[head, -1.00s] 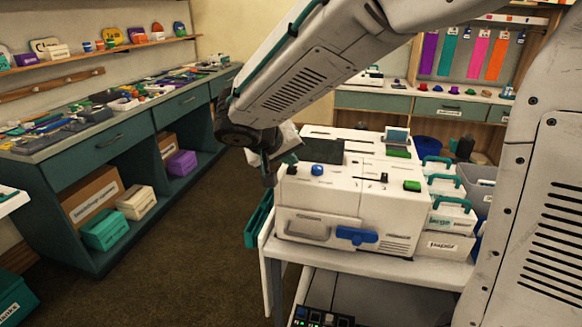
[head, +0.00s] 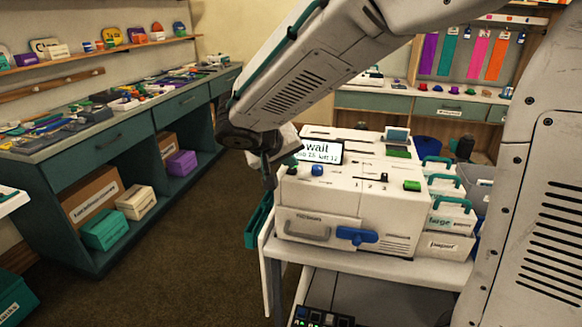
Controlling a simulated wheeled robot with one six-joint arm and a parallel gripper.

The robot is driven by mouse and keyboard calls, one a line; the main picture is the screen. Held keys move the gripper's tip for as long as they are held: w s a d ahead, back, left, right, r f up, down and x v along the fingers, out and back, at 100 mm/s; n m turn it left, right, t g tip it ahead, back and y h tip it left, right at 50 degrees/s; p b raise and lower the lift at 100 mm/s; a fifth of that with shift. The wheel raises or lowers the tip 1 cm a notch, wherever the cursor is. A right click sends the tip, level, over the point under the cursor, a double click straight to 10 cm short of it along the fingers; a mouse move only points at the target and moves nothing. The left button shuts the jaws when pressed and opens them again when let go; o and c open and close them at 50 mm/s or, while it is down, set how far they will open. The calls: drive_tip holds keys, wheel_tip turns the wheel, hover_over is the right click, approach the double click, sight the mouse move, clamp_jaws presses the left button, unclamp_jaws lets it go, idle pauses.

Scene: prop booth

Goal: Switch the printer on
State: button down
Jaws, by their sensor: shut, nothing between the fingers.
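The printer (head: 330,190) is a white box on a small white stand in the middle of the head view. Its screen (head: 321,152) is lit and reads "wait" with a smaller line below. A blue knob (head: 317,170), a small black switch (head: 384,178) and a green button (head: 412,185) sit on its top. A blue handle (head: 356,236) is on its front. My gripper (head: 270,182) is shut and empty, pointing down at the printer's left edge. Whether its tips touch the printer cannot be told.
White bins with teal handles (head: 452,215) stand close on the printer's right. A teal counter (head: 120,140) with cluttered top runs along the left. A dark control box (head: 322,317) sits on the lower shelf. The floor between counter and stand is clear.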

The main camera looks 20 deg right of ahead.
sight(290, 175)
drive_tip(key=shift+r, duration=3.15)
